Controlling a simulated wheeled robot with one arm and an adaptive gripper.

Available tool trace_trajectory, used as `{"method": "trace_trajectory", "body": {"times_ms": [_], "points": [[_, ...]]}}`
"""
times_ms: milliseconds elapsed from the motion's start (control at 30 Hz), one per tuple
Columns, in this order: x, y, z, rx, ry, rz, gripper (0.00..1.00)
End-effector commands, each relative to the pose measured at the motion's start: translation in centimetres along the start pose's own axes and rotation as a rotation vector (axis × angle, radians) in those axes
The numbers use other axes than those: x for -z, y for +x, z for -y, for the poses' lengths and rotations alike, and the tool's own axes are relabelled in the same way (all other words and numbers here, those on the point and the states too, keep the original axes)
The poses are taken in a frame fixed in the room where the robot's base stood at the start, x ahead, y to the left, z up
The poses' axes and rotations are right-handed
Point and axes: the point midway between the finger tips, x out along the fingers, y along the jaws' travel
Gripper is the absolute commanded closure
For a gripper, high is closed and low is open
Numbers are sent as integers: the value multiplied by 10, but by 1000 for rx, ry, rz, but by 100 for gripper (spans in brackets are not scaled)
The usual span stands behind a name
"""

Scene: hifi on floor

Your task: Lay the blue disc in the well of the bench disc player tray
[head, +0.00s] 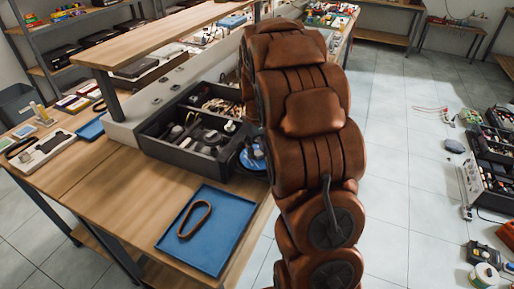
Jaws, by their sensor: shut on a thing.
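My gripper is not visible; my brown padded arm covers the middle of the head view and hides what lies behind it. A round blue thing with a dark rim (252,155) shows at the bench edge, partly hidden by my arm. I cannot tell whether it is the blue disc. I cannot make out a disc player tray with a well for certain.
The wooden bench (135,200) carries a black compartment box (150,130) with loose parts, and a flat blue tray (226,217) holding a brown loop (194,219). A raised shelf (150,38) overhangs its back. Boxes and tools lie on the floor at right.

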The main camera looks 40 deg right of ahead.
Motion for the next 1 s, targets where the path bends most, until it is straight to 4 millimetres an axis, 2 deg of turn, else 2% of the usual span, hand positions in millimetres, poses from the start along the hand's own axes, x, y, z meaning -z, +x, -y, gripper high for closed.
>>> {"method": "trace_trajectory", "body": {"times_ms": [867, 900, 1000], "points": [[0, 7, 0, 0, 0, 0, 96], [0, 7, 0, 0, 0, 0, 66], [0, 7, 0, 0, 0, 0, 55]]}}
